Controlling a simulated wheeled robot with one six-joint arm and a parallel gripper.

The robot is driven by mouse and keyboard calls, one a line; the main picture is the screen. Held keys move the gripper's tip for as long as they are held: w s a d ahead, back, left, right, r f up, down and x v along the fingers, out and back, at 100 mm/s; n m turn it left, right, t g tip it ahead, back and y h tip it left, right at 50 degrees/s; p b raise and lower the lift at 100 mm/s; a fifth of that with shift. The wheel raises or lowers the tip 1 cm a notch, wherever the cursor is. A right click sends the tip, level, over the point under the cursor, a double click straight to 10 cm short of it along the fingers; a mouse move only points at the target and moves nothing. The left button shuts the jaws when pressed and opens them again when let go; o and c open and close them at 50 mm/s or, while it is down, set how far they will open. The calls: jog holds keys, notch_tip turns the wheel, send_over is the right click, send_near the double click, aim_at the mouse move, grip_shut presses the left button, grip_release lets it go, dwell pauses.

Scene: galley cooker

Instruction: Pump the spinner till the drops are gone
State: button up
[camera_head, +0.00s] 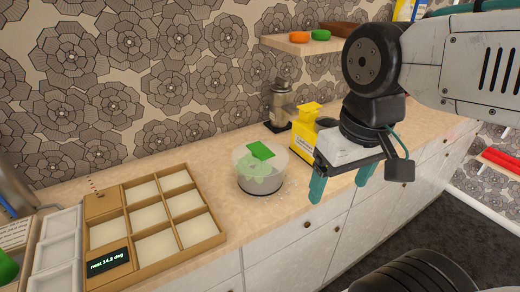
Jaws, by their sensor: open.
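The spinner (261,186) is a round, clear tub with a dark grey lower part, standing upright on the counter. Pale green contents show through its wall, and a bright green flat piece (261,151) sits at its top. Small pale specks lie on the counter around its base; I cannot tell whether they are drops. My gripper (341,183) is open and empty, with teal fingers pointing down. It is to the right of the spinner in the picture, over the counter's front edge, and apart from it.
A wooden tray (222,240) with several pale compartments and a small display lies left of the spinner. A yellow box (303,140) and a metal canister (280,104) stand behind. A shelf (290,46) holds orange and green items. Bare counter lies between tray and spinner.

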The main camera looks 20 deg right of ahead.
grip_shut()
dwell(1.8)
